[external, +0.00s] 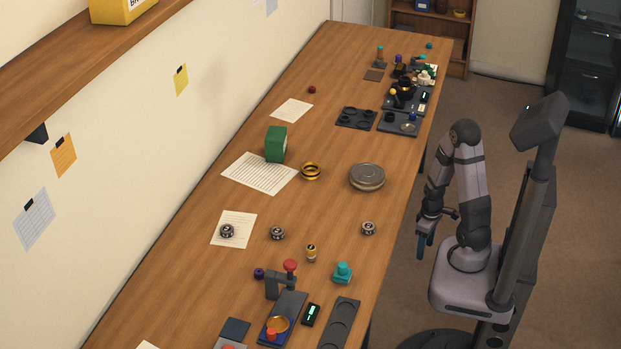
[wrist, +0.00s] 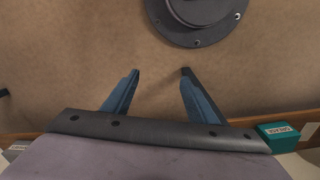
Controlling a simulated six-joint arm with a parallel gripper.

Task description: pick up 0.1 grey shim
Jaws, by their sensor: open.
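I cannot pick out the 0.1 grey shim for certain. Three small dark and silver round pieces lie mid-table in the external view: one on a paper sheet (external: 227,231), one beside it (external: 277,233), and one nearer the right edge (external: 368,228). Their markings are too small to read. My gripper (external: 425,246) hangs beyond the table's right edge, pointing down, apart from all of these. In the wrist view my gripper (wrist: 160,75) is open, with nothing between its blue fingers and the brown floor below.
A round grey tin (external: 367,177), a yellow-black ring (external: 311,171) and a green block (external: 276,144) stand mid-table. A lever press (external: 285,292) and a dark tray (external: 340,325) stand at the near end. A teal labelled box (wrist: 280,137) shows in the wrist view.

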